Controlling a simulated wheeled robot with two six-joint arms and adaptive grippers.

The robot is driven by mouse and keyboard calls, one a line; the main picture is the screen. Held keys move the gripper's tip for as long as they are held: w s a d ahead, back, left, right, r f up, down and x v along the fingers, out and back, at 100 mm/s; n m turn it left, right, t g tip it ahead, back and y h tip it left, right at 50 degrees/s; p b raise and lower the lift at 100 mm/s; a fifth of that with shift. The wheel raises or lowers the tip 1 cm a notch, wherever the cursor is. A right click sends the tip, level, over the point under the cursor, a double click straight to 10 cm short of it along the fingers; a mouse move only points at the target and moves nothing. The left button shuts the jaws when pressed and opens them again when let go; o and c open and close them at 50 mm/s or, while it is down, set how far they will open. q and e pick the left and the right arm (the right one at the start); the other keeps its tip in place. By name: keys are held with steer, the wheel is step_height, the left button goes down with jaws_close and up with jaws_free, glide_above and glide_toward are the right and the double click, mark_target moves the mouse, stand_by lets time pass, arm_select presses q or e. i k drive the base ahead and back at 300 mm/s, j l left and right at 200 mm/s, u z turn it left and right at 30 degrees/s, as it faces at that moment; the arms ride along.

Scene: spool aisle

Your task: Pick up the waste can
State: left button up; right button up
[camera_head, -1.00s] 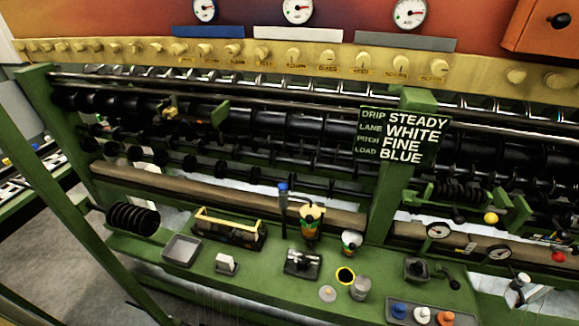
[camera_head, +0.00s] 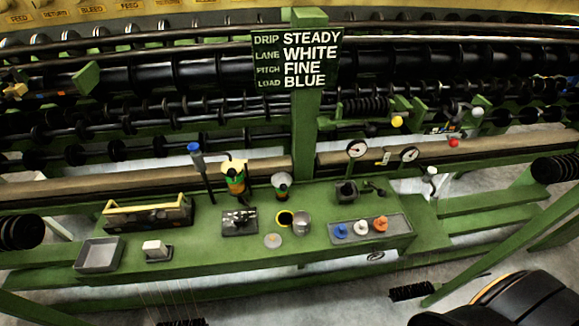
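Which object is the waste can is not clear from its look. Neither of my grippers is in view, and nothing is touching these cans.
The green bench (camera_head: 210,262) also holds a grey tray (camera_head: 98,255), a tool box (camera_head: 148,214), an oil can (camera_head: 234,177) and a plug tray (camera_head: 370,230). A sign (camera_head: 296,59) stands above. A black-and-orange rounded object (camera_head: 520,302) fills the lower right corner.

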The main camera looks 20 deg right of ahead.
mark_target(302, 218)
steer(key=z, duration=0.7)
